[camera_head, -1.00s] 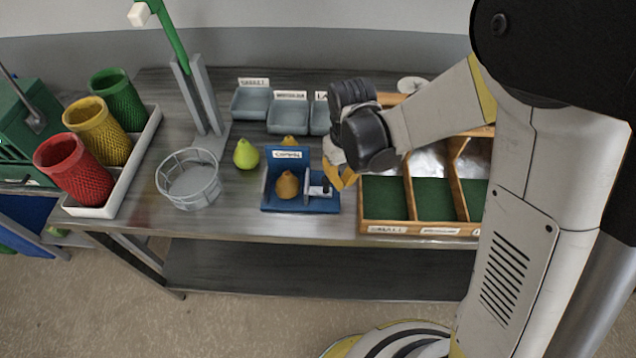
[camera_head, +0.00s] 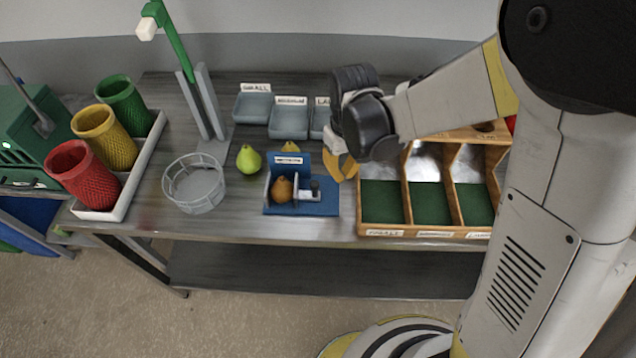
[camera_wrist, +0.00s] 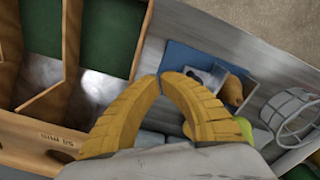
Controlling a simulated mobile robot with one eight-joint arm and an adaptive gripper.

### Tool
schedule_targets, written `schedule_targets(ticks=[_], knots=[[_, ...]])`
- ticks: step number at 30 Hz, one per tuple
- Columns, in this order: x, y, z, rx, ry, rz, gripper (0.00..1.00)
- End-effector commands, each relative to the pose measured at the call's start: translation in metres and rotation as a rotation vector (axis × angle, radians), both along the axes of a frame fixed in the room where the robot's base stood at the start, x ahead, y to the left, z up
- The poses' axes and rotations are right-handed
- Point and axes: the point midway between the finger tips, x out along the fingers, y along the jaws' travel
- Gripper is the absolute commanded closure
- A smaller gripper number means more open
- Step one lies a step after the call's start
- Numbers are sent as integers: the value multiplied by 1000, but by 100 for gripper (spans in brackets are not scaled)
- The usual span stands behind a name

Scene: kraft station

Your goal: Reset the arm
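My gripper (camera_head: 341,166) hangs above the table between the blue fixture and the wooden sorter, its yellow fingers pointing down. The blue fixture (camera_head: 325,206) holds a brown pear (camera_head: 282,190) beside a small grey clamp-like part. The brown pear also shows in the wrist view (camera_wrist: 232,91). A green pear (camera_head: 248,159) stands left of the fixture. A yellow pear (camera_head: 290,147) is partly hidden behind it.
A wire basket (camera_head: 195,184) stands left of the fixture. The wooden sorter (camera_head: 408,190) with green-floored compartments is on the right. Grey labelled trays (camera_head: 289,120) line the back. Red (camera_head: 82,175), yellow (camera_head: 104,136) and green (camera_head: 122,103) mesh cups stand in a white tray (camera_head: 143,158).

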Motion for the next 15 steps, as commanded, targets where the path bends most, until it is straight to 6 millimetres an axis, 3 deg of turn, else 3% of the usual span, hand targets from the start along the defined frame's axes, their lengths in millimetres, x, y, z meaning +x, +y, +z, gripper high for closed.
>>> schedule_targets(ticks=[6,15], knots=[[0,-3,23,0,0,1,100],[0,-3,23,0,0,0,100]])
